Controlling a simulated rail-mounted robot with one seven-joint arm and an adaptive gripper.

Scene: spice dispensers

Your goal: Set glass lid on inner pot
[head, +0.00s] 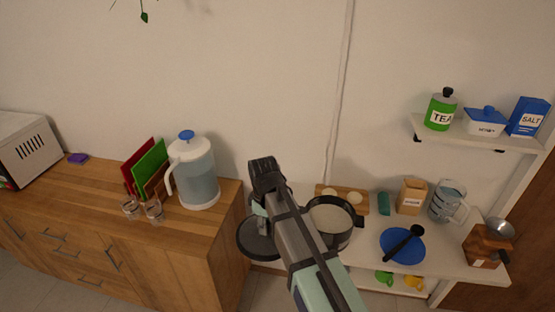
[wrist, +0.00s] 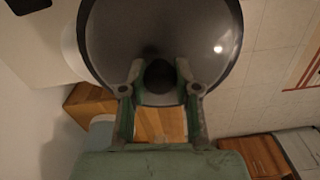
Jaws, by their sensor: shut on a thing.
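The glass lid (wrist: 115,35) fills the upper part of the wrist view as a grey disc with a dark rim and a dark knob. My gripper (wrist: 160,72) is shut on that knob, one green finger on each side. In the head view the lid (head: 256,244) hangs left of the pot, by the gap between the wooden counter and the white shelf. My gripper (head: 260,210) is partly hidden there by my arm. The inner pot (head: 350,234) stands uncovered on the white shelf, dark-rimmed with pale contents. My arm covers part of its left side.
A wooden board (head: 360,202) with pale round items lies behind the pot. A blue plate (head: 402,246) with a black spoon lies to its right. A white pitcher (head: 195,175) stands on the wooden counter (head: 190,240). A wall shelf with jars is at upper right.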

